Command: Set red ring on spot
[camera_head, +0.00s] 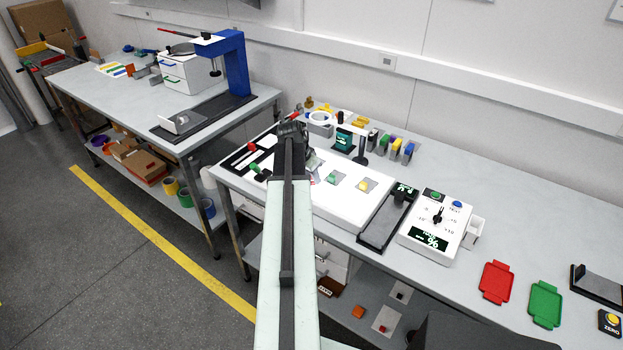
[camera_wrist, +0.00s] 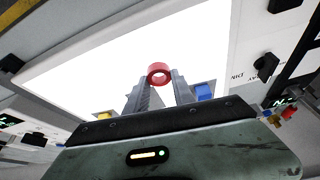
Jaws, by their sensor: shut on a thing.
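In the head view my gripper (camera_head: 291,130) is over the back left part of the lit panel (camera_head: 345,207), and my arm hides part of that panel. I cannot make out the ring for certain there. No spot can be clearly told; my arm or gripper may cover it.
To the right are a control box (camera_head: 436,225), a red tray (camera_head: 496,282) and a green tray (camera_head: 545,303).

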